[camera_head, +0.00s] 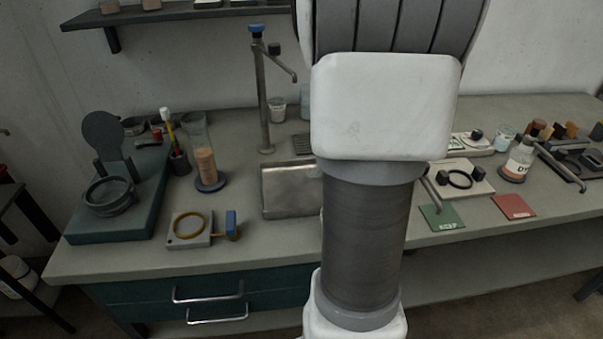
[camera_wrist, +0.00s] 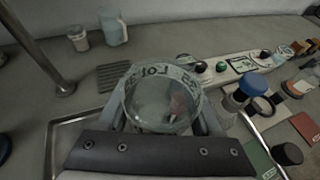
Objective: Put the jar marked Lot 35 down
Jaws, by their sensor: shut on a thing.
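In the wrist view, a clear glass jar (camera_wrist: 162,100) sits between the fingers of my gripper (camera_wrist: 165,112). Lettering around its rim reads in part "Lot", with a number I cannot read with certainty. My gripper is shut on the jar and holds it above the sink (camera_wrist: 62,145). The jar's lower part is hard to make out, with something reddish showing through it. In the head view my arm hides the gripper and the jar.
A tall faucet (camera_head: 263,95) stands behind the metal sink (camera_head: 290,188). Green (camera_head: 441,217) and red (camera_head: 514,206) mats lie right of my arm. A jar with a dark-lettered label (camera_head: 517,160) stands further right. The bench front is fairly clear.

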